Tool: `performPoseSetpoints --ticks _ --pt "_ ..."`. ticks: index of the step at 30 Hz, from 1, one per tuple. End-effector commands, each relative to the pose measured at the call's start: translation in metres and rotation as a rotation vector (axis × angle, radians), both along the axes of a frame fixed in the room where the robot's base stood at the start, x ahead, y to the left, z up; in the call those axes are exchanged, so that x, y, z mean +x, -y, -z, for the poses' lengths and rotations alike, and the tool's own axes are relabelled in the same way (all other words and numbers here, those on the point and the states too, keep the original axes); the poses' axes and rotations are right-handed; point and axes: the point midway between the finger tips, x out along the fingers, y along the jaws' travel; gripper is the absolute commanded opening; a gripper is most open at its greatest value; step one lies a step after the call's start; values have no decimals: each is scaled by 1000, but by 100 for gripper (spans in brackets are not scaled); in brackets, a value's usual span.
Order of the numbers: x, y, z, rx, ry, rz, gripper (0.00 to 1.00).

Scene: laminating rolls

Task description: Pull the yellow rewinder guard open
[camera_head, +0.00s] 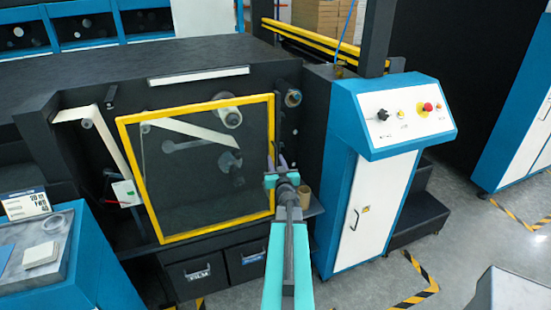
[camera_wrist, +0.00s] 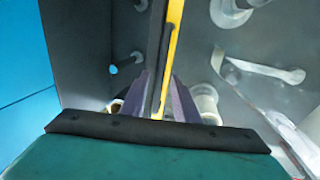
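The rewinder guard (camera_head: 194,236) is a clear panel in a yellow frame, standing in front of the dark machine's rollers. Its yellow right edge runs down to my gripper. In the wrist view the yellow edge (camera_wrist: 172,45) and a dark strip beside it run between my two purple-grey fingers. My gripper (camera_head: 277,166) is at the guard's right edge, around its lower half. The fingers (camera_wrist: 161,98) stand apart, one on each side of the edge. I see a gap and no clear grip. The fingers' contact with the edge is partly hidden.
A blue and white control cabinet (camera_head: 340,215) with a red button stands close on the right of my arm. Drawers (camera_head: 196,275) lie below the guard. A blue bench (camera_head: 75,265) stands at the left front.

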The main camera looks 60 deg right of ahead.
Motion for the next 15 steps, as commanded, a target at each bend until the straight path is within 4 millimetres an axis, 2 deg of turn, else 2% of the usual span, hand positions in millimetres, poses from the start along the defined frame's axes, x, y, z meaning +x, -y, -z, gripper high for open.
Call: performPoseSetpoints --ticks 6,15 --pt "1 13 0 -1 -1 5 28" --pt "-5 20 0 -1 -1 14 28"
